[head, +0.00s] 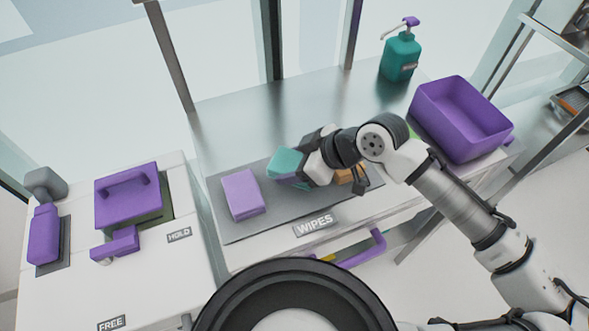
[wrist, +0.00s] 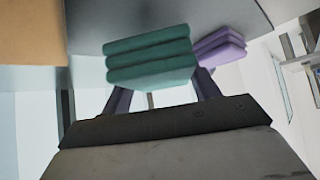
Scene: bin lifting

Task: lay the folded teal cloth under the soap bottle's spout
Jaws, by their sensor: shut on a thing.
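The folded teal cloth (head: 286,161) is in my gripper (head: 302,172), above the grey mat by the WIPES label. In the wrist view the cloth (wrist: 150,58) shows as a stack of several folded layers between the two fingers of my gripper (wrist: 158,95). The soap bottle (head: 401,56) is teal with a purple pump top. It stands upright at the back right of the metal table, and its spout (head: 392,33) points left. My gripper is in front of the bottle and to its left, well apart from it.
A folded purple cloth (head: 243,194) lies on the grey mat (head: 232,226), left of my gripper. An orange-brown block is partly hidden behind my arm. A purple bin (head: 461,117) stands at the table's right. The table's back left (head: 240,115) is clear.

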